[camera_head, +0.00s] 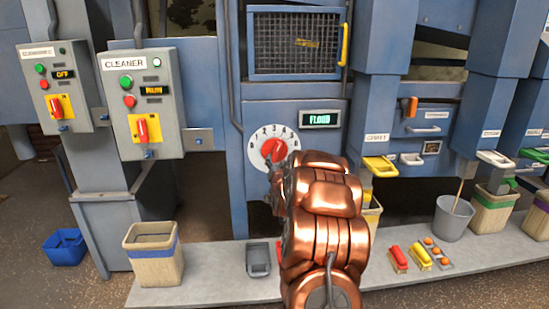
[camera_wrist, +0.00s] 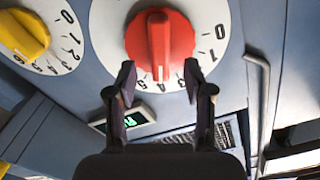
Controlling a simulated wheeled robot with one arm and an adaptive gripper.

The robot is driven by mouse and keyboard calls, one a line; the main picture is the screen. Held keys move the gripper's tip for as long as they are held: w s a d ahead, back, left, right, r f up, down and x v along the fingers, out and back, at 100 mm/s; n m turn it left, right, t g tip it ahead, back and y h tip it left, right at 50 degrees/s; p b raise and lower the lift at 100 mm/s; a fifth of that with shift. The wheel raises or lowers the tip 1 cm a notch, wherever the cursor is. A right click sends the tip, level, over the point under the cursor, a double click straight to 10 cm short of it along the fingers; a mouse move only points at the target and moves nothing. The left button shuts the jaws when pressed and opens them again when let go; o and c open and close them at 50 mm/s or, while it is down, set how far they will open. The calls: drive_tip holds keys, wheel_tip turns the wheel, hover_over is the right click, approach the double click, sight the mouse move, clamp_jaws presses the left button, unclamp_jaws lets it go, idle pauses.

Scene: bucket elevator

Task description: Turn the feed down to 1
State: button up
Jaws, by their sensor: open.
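The white round dial (camera_head: 290,135) with a red knob (camera_head: 272,149) is on the blue machine front, left of my arm. In the wrist view the red knob (camera_wrist: 160,38) sits at top centre on its dial (camera_wrist: 107,35). A white mark on the knob points down in that view, around the 4 and 5; I cannot tell the exact number. My gripper (camera_wrist: 160,82) is open and empty. Its two fingertips are either side of the knob's lower end in the picture; I see no clear contact. In the head view my arm mostly hides the gripper.
A display (camera_head: 320,119) right of the dial seems to read FLOOD. A second dial with a yellow knob (camera_wrist: 24,34) is at the wrist view's left. Two control boxes (camera_head: 145,100) (camera_head: 60,88) are at left. Bins and a bucket (camera_head: 452,219) stand along the low ledge.

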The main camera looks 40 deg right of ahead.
sight(275, 155)
drive_tip(key=x, duration=0.4)
drive_tip(key=shift+w+d, duration=0.15)
drive_tip(key=shift+w, duration=0.05)
drive_tip(key=shift+w+d, duration=0.25)
drive_tip(key=shift+w, duration=0.1)
clamp_jaws()
